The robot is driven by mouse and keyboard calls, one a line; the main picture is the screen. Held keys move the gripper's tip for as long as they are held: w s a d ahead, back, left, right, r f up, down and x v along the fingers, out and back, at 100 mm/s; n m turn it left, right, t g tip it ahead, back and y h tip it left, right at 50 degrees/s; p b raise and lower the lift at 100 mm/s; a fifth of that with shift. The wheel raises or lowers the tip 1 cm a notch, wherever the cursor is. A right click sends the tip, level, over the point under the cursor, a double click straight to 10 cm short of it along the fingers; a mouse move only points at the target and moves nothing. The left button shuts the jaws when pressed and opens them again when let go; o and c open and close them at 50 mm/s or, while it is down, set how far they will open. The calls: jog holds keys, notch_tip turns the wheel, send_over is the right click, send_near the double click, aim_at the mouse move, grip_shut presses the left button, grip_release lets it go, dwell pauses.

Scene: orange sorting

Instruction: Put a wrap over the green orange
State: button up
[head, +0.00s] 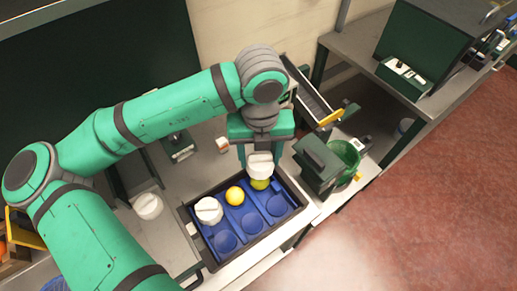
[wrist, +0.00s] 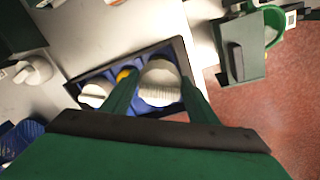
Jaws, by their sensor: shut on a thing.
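My gripper (head: 260,150) is shut on a white wrap (head: 260,166), a round cap-like piece, above the back right of the blue tray (head: 229,225). The green orange (head: 260,184) is yellow-green and sits in a back cup of the tray, directly below the wrap, with its top hidden. I cannot tell whether the wrap touches it. In the wrist view, the held wrap (wrist: 160,83) lies between the fingers and hides the green orange.
A yellow-orange fruit (head: 235,196) sits in the cup to the left. Another white wrap (head: 209,211) is in the tray's left cup. A white piece (head: 148,206) stands on the table left of the tray. A dark green box (head: 318,163) and green bin (head: 344,157) stand at right.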

jog(key=shift+s+f, duration=0.15)
jog(key=shift+f, duration=3.45)
jog(key=o, duration=1.1)
jog(key=c, duration=0.3)
jog(key=shift+o, duration=1.4)
jog(key=shift+r, duration=4.1)
